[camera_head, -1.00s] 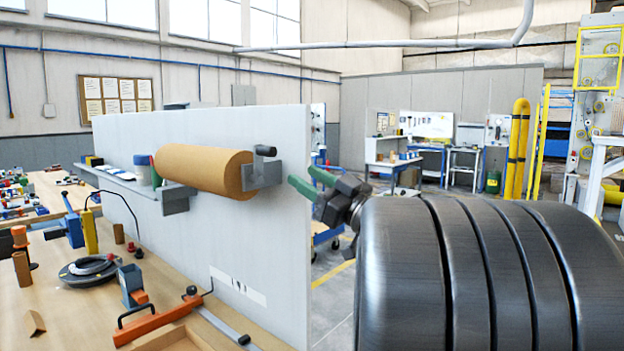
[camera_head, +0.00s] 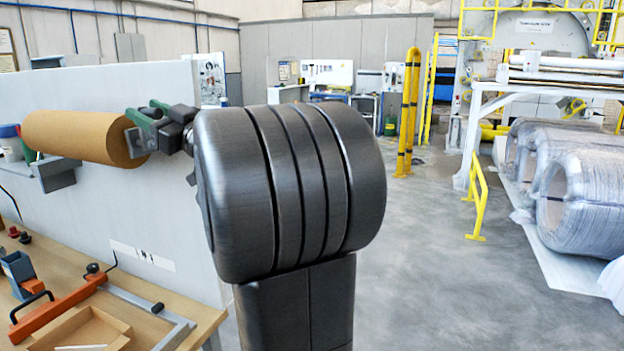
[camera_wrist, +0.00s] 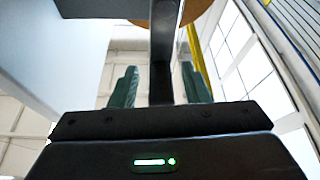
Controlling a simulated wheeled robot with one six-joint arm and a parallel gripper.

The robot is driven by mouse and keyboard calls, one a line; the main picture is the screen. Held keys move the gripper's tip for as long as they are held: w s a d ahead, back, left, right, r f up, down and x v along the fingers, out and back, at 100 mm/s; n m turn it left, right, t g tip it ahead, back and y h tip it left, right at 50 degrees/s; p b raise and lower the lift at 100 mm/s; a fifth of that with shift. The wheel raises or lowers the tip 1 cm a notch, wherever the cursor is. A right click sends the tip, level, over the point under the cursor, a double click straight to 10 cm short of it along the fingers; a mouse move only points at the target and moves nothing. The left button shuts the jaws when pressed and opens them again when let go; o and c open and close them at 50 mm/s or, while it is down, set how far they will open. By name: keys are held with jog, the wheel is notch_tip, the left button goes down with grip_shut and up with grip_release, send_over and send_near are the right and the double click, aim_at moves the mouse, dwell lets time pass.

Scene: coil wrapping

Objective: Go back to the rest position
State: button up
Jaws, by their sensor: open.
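My gripper (camera_head: 150,116) has green fingers and a dark body. In the head view it shows in front of the right end of the brown paper roll, which is mounted on the white panel. In the wrist view my gripper (camera_wrist: 159,86) has its two green fingers apart with a grey bar, apparently part of the roll's bracket, seen between or beyond them. I cannot tell whether the fingers touch it. Nothing is visibly held.
The white panel (camera_head: 110,92) stands behind a wooden workbench (camera_head: 190,300) with an orange-handled tool (camera_head: 60,305). The brown roll (camera_head: 85,137) is on the panel. Wrapped coils (camera_head: 580,195) lie at the right beside a yellow rail (camera_head: 478,200). The grey floor (camera_head: 440,260) between is clear.

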jog(key=shift+w+a+r, duration=0.2)
jog(key=shift+a+r, duration=0.1)
jog(key=shift+a, duration=0.3)
jog(key=shift+w+d+f+m+t+p, duration=0.15)
jog(key=shift+w+m+t+p, duration=0.2)
jog(key=shift+m, duration=0.35)
jog(key=shift+s, duration=0.1)
